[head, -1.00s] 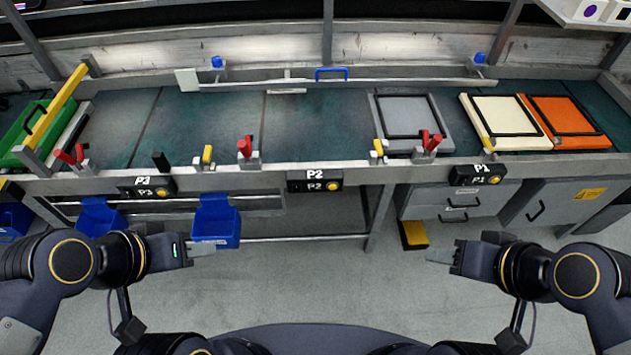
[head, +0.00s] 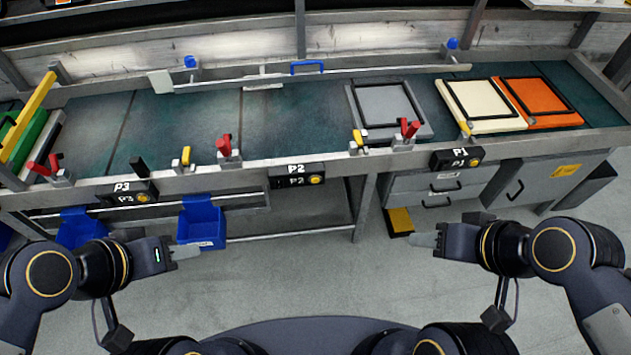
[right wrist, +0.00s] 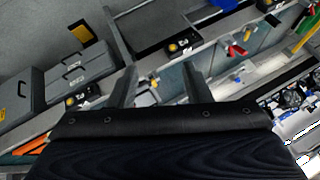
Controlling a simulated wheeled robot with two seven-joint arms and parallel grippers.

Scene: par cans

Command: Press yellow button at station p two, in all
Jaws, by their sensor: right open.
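The P2 station box (head: 297,175) is a black box on the front rail of the bench, near the middle of the head view. Its yellow button (head: 316,179) sits at the lower right of its face. In the right wrist view a black box with a yellow button (right wrist: 173,47) shows at the top middle; its label is too small to read. My left gripper (head: 185,253) is in front of the bench, below and left of P2, apart from it; its jaw gap is not clear. My right gripper (head: 425,240) is open and empty, below and right of P2.
Black boxes P3 (head: 127,192) and P1 (head: 457,157) sit on the same rail, each with a yellow button. Red and yellow levers rise along the rail. Blue bins (head: 202,222) hang at left. Grey drawers (head: 440,190) stand at right. The floor before the bench is clear.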

